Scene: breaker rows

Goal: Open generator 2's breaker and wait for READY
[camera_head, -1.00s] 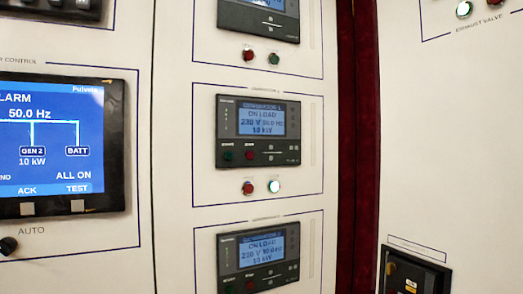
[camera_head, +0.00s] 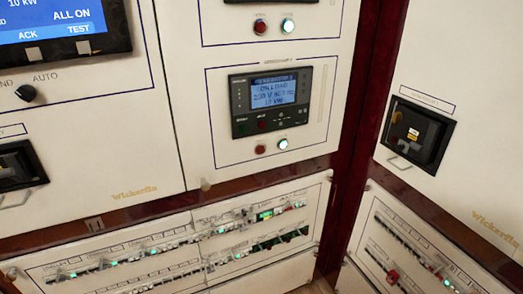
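A generator controller (camera_head: 270,101) is on the white centre panel; its blue screen (camera_head: 273,90) reads ON LOAD with 10 kW, and its heading is too blurred to read. Below it are a dim red button (camera_head: 261,149) and a lit green-white button (camera_head: 283,143). A black recessed breaker unit (camera_head: 418,133) with a small yellow label and a wire handle sits on the right panel; its nameplate is too blurred to read. Another recessed unit (camera_head: 20,166) is cut off at the left edge. I cannot tell which unit is generator 2's breaker. Neither gripper is in view.
A blue-screened control display (camera_head: 55,22) at the upper left shows ALL ON, ACK and TEST, with a black AUTO knob (camera_head: 26,94) under it. Rows of small breakers (camera_head: 165,248) with green lights run along the lower panels. A dark red post (camera_head: 365,100) divides centre and right panels.

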